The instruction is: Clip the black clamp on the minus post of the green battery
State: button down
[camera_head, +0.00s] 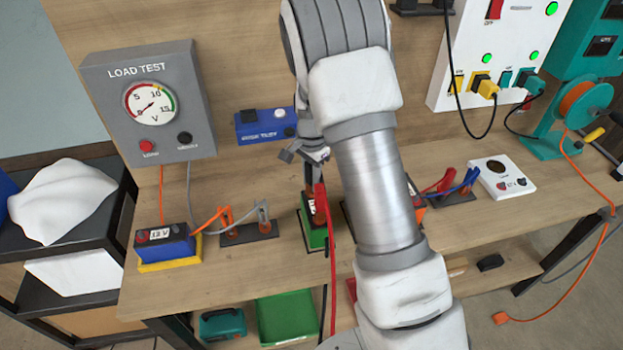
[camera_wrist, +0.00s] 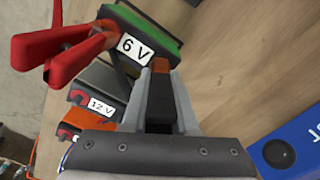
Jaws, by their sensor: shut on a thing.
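The green battery (camera_head: 312,235) stands on the bench, left of my arm in the head view. In the wrist view the green battery (camera_wrist: 160,28) shows a "6 V" label at the top. A red clamp (camera_wrist: 62,52) sits at its left end; the red clamp (camera_head: 320,198) also shows in the head view. My gripper (camera_wrist: 164,78) is shut on the black clamp (camera_wrist: 160,102), whose copper-coloured tip points toward the battery. In the head view my gripper (camera_head: 309,172) is above the battery's far end. The minus post is not clearly visible, and I cannot tell whether the clamp touches it.
A blue battery (camera_head: 166,246) on a yellow base and a grey load tester (camera_head: 150,105) are at left. A blue box (camera_head: 262,127) is behind the battery. Other wired parts, a white box (camera_head: 502,178) and an orange cable reel (camera_head: 583,105) are at right.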

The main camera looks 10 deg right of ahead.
jog(key=shift+f, duration=0.2)
jog(key=c, duration=0.6)
grip_release()
jog(key=shift+r, duration=0.1)
notch_tip(320, 180, up, 17)
jog(key=b, duration=0.1)
jog(key=shift+r, duration=0.2)
